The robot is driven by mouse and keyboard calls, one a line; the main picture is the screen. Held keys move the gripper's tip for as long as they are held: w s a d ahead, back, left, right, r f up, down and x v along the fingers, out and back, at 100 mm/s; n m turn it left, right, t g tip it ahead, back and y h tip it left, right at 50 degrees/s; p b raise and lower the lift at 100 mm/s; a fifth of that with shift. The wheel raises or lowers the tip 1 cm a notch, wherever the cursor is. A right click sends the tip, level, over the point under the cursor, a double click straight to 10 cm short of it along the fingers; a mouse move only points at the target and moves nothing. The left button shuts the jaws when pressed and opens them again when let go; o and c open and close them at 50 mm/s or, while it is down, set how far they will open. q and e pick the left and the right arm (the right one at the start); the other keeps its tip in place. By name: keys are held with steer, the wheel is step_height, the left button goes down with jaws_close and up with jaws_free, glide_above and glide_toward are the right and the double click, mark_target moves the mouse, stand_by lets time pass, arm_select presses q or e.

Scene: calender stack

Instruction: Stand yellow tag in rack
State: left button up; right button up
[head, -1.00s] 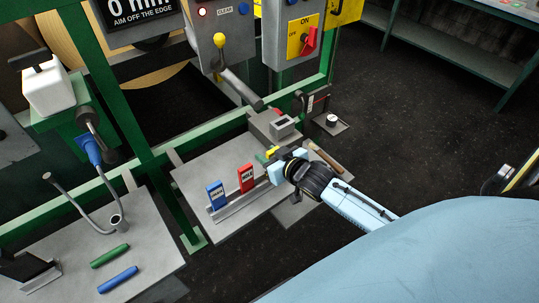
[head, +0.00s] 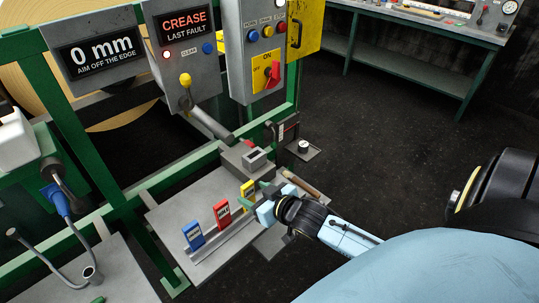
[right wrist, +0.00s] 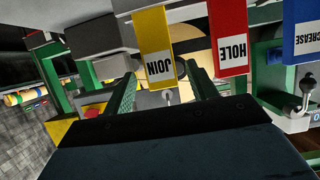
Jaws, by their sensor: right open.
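The yellow tag (head: 247,190) stands upright at the right end of the grey rack (head: 222,242), in line with the red tag (head: 222,212) and the blue tag (head: 194,235). In the right wrist view the yellow tag (right wrist: 155,50) reads JOIN, upside down, beside the red HOLE tag (right wrist: 229,40) and the blue CREASE tag (right wrist: 305,30). My right gripper (head: 264,200) is open, just to the right of the yellow tag. Its green fingers (right wrist: 160,92) show on either side of the tag's line in the wrist view. My left gripper is out of view.
The rack sits on a grey shelf (head: 165,215) on the green frame. A small grey box (head: 252,158) stands behind the yellow tag. A control panel (head: 183,65) with a yellow-knobbed lever is above. The dark floor to the right is open.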

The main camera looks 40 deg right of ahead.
steer(key=v, duration=0.6)
steer(key=shift+s, duration=0.35)
steer(key=s+d+f+g+h, duration=0.1)
steer(key=s+f+g, duration=0.35)
steer(key=f, duration=0.95)
steer(key=s+f+g+h, duration=0.1)
steer(key=s+f+g, duration=0.1)
steer(key=s+f, duration=0.8)
steer(key=s+a+f+g, duration=0.3)
steer(key=s+f, duration=0.5)
steer(key=s, duration=0.1)
steer(key=s+a+f+n+g, duration=0.1)
steer(key=s+a+f+g, duration=0.2)
steer(key=s+f, duration=0.6)
steer(key=shift+s+y, duration=0.4)
